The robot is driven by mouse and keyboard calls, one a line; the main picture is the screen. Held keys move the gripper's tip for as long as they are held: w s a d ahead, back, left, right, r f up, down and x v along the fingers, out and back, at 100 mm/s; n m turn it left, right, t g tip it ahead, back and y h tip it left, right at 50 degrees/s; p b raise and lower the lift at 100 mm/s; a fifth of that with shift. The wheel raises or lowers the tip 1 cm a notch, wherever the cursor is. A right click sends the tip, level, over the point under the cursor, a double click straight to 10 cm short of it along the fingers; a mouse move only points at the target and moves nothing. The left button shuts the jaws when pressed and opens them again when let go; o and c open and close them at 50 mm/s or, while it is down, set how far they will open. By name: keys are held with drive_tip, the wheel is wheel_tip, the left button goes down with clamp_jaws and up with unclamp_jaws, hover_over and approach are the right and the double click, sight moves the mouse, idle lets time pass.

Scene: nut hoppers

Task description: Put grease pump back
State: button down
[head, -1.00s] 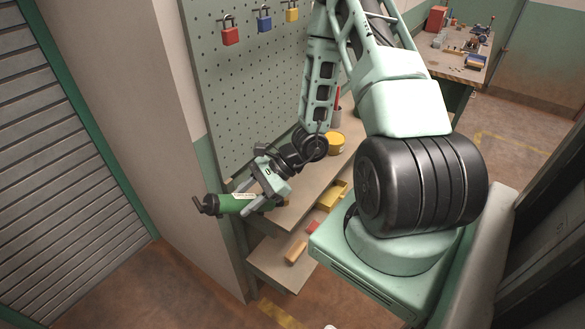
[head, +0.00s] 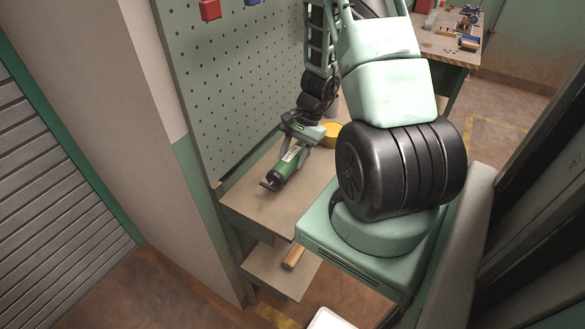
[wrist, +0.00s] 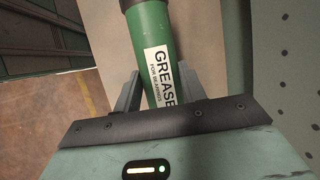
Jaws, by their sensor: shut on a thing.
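The grease pump (head: 284,168) is a green cylinder with dark ends and a white label. My gripper (head: 296,152) is shut around its body in the head view. The pump is over the upper shelf board (head: 258,210), its dark end pointing toward the front left. I cannot tell whether it touches the board. In the wrist view the pump (wrist: 148,30) lies between the two fingers of my gripper (wrist: 160,88), and its label reads "GREASE". The pump's lower end is hidden behind the gripper body.
A green pegboard (head: 225,90) with a red padlock (head: 210,9) rises behind the shelf. A yellow tub (head: 331,131) stands farther back on the board, near my arm. A wooden block (head: 293,256) lies on the lower shelf (head: 262,268). The board's front left is clear.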

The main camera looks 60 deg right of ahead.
drive_tip(key=shift+f+p, duration=0.45)
drive_tip(key=shift+f, duration=2.2)
drive_tip(key=c, duration=0.8)
unclamp_jaws()
